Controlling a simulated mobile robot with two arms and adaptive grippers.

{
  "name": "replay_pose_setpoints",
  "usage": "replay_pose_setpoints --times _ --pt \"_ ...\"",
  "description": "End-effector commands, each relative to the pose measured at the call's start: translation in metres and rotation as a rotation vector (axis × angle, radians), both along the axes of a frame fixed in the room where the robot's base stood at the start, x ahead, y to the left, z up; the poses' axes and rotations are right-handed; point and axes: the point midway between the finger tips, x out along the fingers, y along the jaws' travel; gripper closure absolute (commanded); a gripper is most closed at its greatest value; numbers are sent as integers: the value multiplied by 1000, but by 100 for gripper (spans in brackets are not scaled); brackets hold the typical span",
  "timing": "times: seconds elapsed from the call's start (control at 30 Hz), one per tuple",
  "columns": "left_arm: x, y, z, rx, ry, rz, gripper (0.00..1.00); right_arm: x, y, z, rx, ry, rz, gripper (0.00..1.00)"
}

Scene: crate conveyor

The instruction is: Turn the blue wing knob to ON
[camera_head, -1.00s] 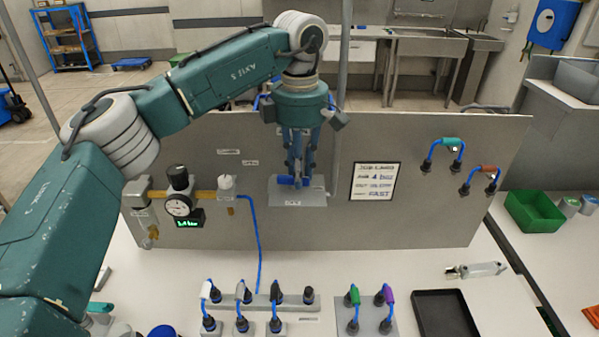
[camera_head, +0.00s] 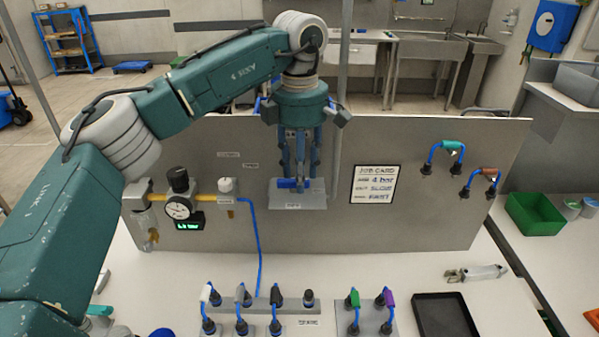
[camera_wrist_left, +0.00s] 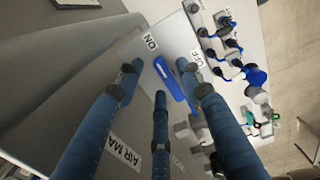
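The blue wing knob (camera_head: 288,184) sits on a small grey plate (camera_head: 298,199) on the upright panel. In the left wrist view the knob (camera_wrist_left: 172,82) is a slanted blue bar, with the ON label (camera_wrist_left: 150,41) near its upper end and the OFF label (camera_wrist_left: 195,58) to its right. My left gripper (camera_head: 299,181) is in front of the knob, pointing down at it. In the wrist view its blue fingers (camera_wrist_left: 165,80) are spread apart around the bar. I cannot tell whether any finger touches it. The fingers hide part of the knob and plate in the head view. My right gripper is not in view.
A gauge (camera_head: 178,208) with fittings and a blue hose (camera_head: 257,245) is left of the knob. A job card (camera_head: 374,184) hangs to its right. Hose connectors (camera_head: 240,300) and a black tray (camera_head: 444,315) are on the table below. A green bin (camera_head: 535,214) stands at right.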

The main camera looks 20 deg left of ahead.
Motion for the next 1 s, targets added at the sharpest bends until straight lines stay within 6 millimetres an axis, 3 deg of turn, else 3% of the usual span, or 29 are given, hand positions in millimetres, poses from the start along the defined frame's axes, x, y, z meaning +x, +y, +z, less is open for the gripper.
replay_pose_setpoints --times 0.37,0.8,1.0 --pt "-1 0 6 3 5 -3 61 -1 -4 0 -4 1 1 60" --pt "-1 0 91 1 3 0 61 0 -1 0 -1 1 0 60" --pt "-1 0 114 3 4 0 61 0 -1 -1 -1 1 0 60"
